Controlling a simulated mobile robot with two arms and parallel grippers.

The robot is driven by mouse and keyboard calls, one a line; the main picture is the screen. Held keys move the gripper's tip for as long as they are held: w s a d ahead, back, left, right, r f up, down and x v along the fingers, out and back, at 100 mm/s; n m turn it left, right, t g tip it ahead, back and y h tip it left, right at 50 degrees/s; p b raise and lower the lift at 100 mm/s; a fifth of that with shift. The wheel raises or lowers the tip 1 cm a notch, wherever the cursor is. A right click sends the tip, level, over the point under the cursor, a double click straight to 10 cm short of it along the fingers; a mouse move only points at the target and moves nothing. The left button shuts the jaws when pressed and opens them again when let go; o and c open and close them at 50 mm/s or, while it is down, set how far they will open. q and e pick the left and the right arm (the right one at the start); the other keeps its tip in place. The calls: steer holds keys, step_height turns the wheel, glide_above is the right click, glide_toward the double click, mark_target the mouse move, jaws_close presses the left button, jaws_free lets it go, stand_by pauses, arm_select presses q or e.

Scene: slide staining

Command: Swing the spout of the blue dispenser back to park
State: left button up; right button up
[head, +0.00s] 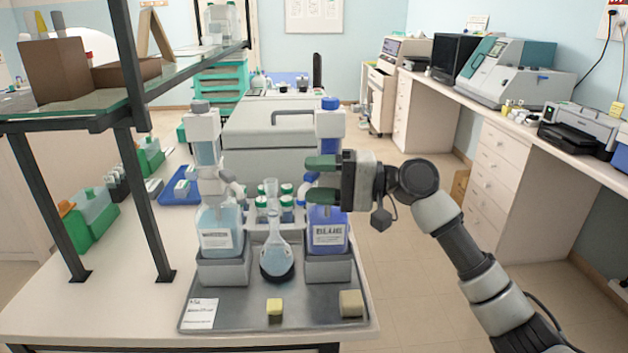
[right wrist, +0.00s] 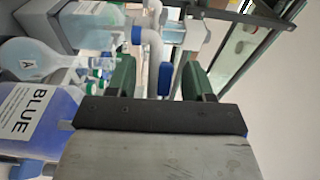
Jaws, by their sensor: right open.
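The blue dispenser (head: 328,232) stands in a grey holder at the tray's right. Its blue-labelled bottle (right wrist: 28,108) also shows at lower left in the right wrist view. Its blue-tinted spout (head: 308,184) shows left of the bottle's neck, toward the flask, partly hidden by my gripper. My right gripper (head: 322,178) is open at the height of the dispenser's neck, fingers pointing left, one above the other. In the right wrist view a blue piece shows between the green fingers (right wrist: 160,78); I cannot tell whether they touch it. My left gripper is out of view.
A light-blue dispenser (head: 216,235) stands left and a round flask (head: 276,258) between the two. Several green-capped bottles (head: 287,208) stand behind. The tray (head: 250,318) holds a yellow block (head: 274,308) and a beige block (head: 351,303). A shelf frame (head: 140,190) rises at left.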

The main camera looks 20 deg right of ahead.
steer(key=b+v, duration=0.2)
steer(key=v, duration=0.8)
